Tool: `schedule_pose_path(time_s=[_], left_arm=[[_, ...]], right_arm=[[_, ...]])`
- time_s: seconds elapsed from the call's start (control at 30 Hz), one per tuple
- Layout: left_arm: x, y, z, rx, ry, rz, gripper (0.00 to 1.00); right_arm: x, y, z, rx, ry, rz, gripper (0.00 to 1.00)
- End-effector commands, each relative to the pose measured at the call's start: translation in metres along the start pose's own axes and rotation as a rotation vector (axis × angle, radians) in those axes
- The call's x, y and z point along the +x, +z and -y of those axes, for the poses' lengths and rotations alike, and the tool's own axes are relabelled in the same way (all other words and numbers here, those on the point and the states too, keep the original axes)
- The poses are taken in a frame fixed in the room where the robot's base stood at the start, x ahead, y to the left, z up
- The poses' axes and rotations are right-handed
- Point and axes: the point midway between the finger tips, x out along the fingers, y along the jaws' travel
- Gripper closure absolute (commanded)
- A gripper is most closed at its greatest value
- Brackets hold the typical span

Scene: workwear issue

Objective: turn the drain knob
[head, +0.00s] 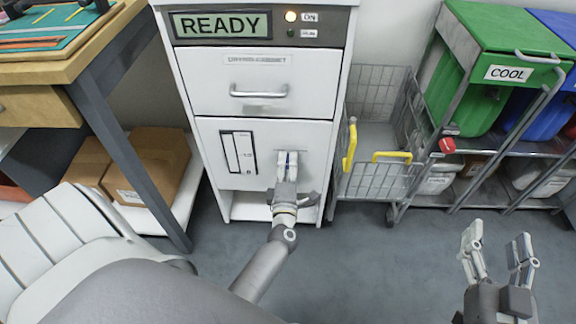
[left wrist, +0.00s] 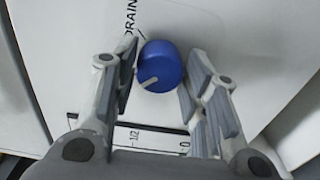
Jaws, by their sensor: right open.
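The drain knob (left wrist: 163,62) is round and blue, on the white front panel (left wrist: 75,60) beside the printed word DRAIN. A pale pointer mark on it points to the lower left in the left wrist view. My left gripper (left wrist: 160,80) has its fingers on either side of the knob, with narrow gaps showing; whether either finger touches it is hard to tell. In the head view my left gripper (head: 287,160) is at the lower front of the white cabinet (head: 210,140) and mostly hides the knob. My right gripper (head: 497,245) is open and empty over the floor at the right.
The cabinet has a READY display (head: 221,25) and a handled drawer (head: 258,80). A wire cart (head: 370,180) with yellow handles stands close right of it. A rack with a green COOL bin (head: 500,35) is further right. A wooden table (head: 60,70) stands left.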

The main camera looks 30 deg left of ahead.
Motion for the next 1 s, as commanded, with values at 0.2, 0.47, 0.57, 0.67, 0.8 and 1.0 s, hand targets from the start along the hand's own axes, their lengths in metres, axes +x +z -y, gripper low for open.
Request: schedule_pose_path(time_s=[0.2,0.47,0.57,0.67,0.8,1.0], left_arm=[[0.000,0.000,-0.001,0.001,0.001,0.000,0.43],[-0.006,0.000,-0.001,0.001,0.001,0.000,0.43],[-0.020,0.000,0.001,0.001,-0.001,0.000,0.43],[-0.037,0.000,0.001,0.001,-0.002,0.001,0.43],[-0.059,0.000,0.000,0.002,-0.001,0.001,0.43],[-0.074,0.000,0.000,0.001,0.001,-0.001,0.43]], right_arm=[[0.000,0.000,0.000,0.000,0.000,0.001,0.43],[0.000,0.002,-0.001,-0.001,0.001,0.006,0.43],[0.000,0.002,-0.001,-0.001,0.001,0.005,0.43],[0.000,0.001,-0.001,0.000,0.001,0.005,0.43],[0.000,0.001,0.000,0.000,0.001,0.004,0.43],[0.000,0.001,0.000,0.000,0.001,0.003,0.43]])
